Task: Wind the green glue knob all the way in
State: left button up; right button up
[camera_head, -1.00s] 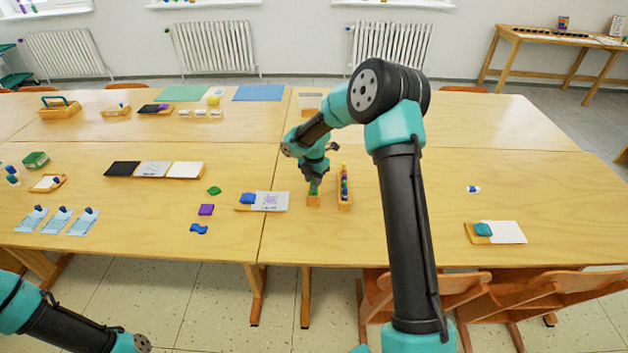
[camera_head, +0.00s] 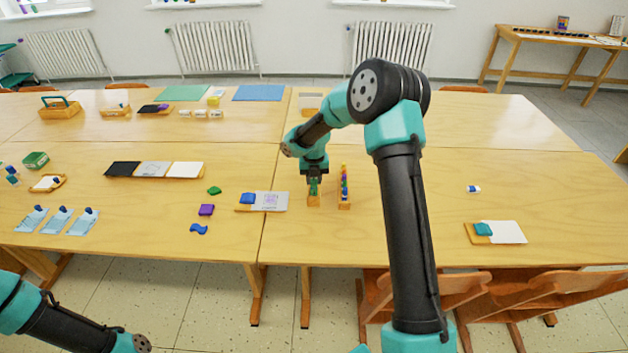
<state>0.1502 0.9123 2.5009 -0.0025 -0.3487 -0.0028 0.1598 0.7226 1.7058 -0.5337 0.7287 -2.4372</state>
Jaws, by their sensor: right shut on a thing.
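The green glue knob (camera_head: 313,192) stands upright in a small orange-brown wooden holder (camera_head: 313,202) near the middle of the table. My right gripper (camera_head: 314,182) is above it, pointing down, and is shut on the knob. The fingers hide the knob's upper part, and how far it is wound cannot be seen. My left arm shows at the lower left, but its gripper is out of the picture.
A narrow wooden rack (camera_head: 344,203) of several coloured pieces stands close to the right of the holder. A card with a blue block (camera_head: 247,198) lies to the left. My right arm crosses the table on the right. The table between the rack and the far-right card (camera_head: 508,232) is mostly clear.

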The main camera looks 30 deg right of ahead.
jog(key=n, duration=0.3)
jog(key=o, duration=1.5)
jog(key=shift+c, duration=0.2)
jog(key=m, duration=1.1)
jog(key=shift+c, duration=0.3)
